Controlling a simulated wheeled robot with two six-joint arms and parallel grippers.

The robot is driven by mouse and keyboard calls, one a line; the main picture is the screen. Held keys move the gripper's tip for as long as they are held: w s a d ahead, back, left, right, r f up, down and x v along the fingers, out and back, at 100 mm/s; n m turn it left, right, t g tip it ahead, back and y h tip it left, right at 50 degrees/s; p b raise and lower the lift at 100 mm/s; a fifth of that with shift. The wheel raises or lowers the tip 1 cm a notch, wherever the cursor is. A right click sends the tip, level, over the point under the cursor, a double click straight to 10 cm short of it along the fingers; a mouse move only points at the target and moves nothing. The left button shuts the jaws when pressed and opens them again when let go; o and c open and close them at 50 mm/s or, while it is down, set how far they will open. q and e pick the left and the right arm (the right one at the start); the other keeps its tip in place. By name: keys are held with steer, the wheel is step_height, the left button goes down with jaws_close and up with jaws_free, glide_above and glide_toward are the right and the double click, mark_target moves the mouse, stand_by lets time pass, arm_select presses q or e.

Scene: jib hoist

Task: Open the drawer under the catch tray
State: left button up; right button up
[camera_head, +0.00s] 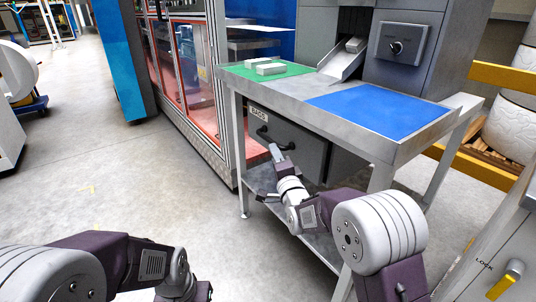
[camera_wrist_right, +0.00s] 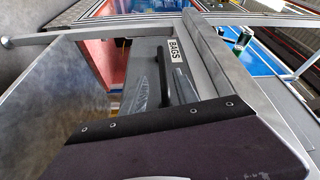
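The drawer (camera_head: 300,147) is a dark grey box front under the tray table, labelled BAGS, and looks closed. Its dark bar handle (camera_head: 264,134) is on the front; the handle also shows in the right wrist view (camera_wrist_right: 163,75), near the BAGS label. The catch tray (camera_head: 345,138) is a grey metal top with a green and a blue area. My right gripper (camera_head: 275,152) is just below and beside the handle; whether it touches is unclear.
Two pale blocks (camera_head: 262,67) lie on the green area. A chute (camera_head: 343,63) with another pale block comes down from the grey machine (camera_head: 410,45). Table legs (camera_head: 240,155) and a lower shelf (camera_head: 315,235) flank my right arm. Open floor lies left.

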mark_target(268, 140)
steer(key=p+x, duration=0.2)
steer(key=p, duration=0.1)
steer(key=r+p+x, duration=0.1)
steer(key=p+x, duration=0.2)
steer(key=shift+w+r, duration=0.1)
steer(key=shift+r, duration=0.05)
steer(key=w, duration=0.2)
steer(key=w+a, duration=0.1)
steer(key=shift+w+f+b, duration=0.1)
steer(key=shift+f+b, duration=0.2)
steer(key=shift+f, duration=0.05)
steer(key=shift+w+r, duration=0.1)
steer(key=shift+w, duration=0.2)
jaws_close()
stand_by(0.6)
